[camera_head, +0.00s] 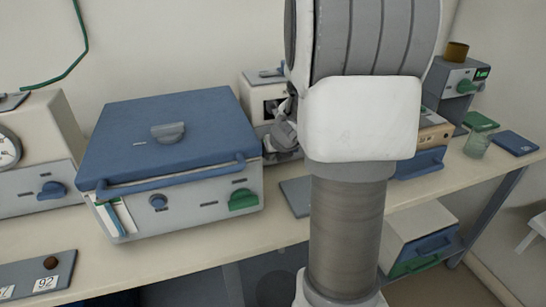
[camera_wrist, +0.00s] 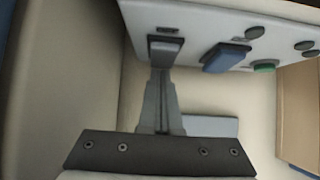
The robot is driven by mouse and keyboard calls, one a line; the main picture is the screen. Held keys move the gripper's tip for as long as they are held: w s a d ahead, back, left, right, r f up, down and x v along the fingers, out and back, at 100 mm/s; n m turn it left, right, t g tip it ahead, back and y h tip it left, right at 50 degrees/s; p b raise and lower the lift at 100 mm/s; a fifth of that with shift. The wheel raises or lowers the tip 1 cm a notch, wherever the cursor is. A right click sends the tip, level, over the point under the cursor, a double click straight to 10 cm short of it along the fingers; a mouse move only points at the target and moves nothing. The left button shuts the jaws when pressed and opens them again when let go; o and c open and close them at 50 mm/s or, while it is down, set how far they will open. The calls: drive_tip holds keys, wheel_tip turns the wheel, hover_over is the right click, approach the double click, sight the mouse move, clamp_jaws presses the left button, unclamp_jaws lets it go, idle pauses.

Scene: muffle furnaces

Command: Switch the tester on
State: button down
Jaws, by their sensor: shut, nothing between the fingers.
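A pale grey device (camera_head: 255,97) stands against the wall behind my arm, right of the blue-lidded furnace; I take it for the tester, though no readable label confirms this. In the wrist view its light panel (camera_wrist: 190,22) runs across the top. The panel carries a dark switch (camera_wrist: 165,46) in a black surround, a blue knob (camera_wrist: 226,56) and a green button (camera_wrist: 264,67). My gripper (camera_wrist: 160,75) is shut and empty, its fingertips just below or against the dark switch; contact is unclear. In the head view my gripper (camera_head: 284,132) is partly hidden beside the device's front.
The blue-lidded furnace (camera_head: 165,127) stands close on the left, with a blue handle bar along its front. A blue-fronted box (camera_head: 423,160) is right of my arm. Bare bench (camera_head: 260,228) shows in front.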

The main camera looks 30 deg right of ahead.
drive_tip(key=shift+w+f+b, duration=0.15)
drive_tip(key=shift+f+b, duration=0.3)
drive_tip(key=shift+b, duration=0.65)
drive_tip(key=shift+r+t, duration=0.2)
drive_tip(key=shift+t, duration=0.1)
drive_tip(key=shift+r, duration=0.3)
drive_tip(key=shift+w+r+p, duration=0.1)
drive_tip(key=shift+r+p, duration=0.55)
drive_tip(key=shift+p, duration=0.3)
